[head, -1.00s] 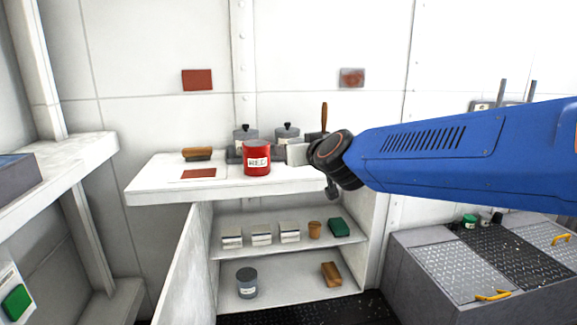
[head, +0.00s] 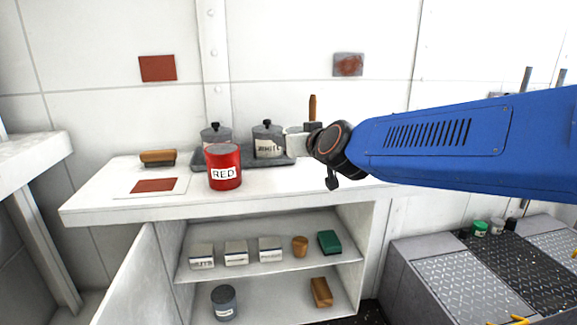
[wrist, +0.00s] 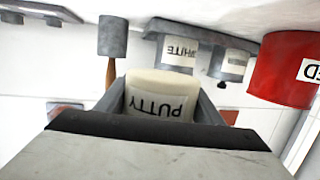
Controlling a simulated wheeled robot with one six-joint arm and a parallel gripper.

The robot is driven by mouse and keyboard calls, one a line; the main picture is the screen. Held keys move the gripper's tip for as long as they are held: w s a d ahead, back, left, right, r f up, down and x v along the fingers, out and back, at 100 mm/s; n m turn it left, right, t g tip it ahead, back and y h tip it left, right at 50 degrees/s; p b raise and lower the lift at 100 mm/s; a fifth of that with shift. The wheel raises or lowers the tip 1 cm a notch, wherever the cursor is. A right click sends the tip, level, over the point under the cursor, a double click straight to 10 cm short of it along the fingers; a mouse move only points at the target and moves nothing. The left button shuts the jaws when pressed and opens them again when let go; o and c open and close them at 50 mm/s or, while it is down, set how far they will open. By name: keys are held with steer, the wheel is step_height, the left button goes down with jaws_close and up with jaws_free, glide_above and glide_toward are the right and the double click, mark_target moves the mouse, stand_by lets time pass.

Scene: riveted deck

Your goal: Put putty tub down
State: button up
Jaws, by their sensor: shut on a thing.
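The putty tub (wrist: 160,92) is pale cream with a PUTTY label, held between the fingers of my gripper (wrist: 163,108) in the upside-down wrist view. Its label reads the same way up as the standing tins' labels, so it is upright. In the head view my gripper (head: 297,143) is over the right part of the white counter top (head: 270,185), right of the WHITE tin (head: 268,141). The tub is mostly hidden there by the gripper. I cannot tell whether the tub touches the counter.
A red tin (head: 223,168) stands in front of a grey tray (head: 200,165) holding two grey tins. A wooden-handled tool (head: 312,106) stands behind my gripper. A brush (head: 158,157) and a red sample card (head: 153,185) are at left. The counter's front strip is clear.

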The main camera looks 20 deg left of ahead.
steer(key=shift+f, duration=3.75)
steer(key=shift+f, duration=0.1)
steer(key=o, duration=1.3)
steer(key=shift+s+d+r, duration=0.2)
steer(key=shift+s+d, duration=0.1)
steer(key=shift+s, duration=0.05)
steer(key=v, duration=1.1)
steer(key=shift+s, duration=0.1)
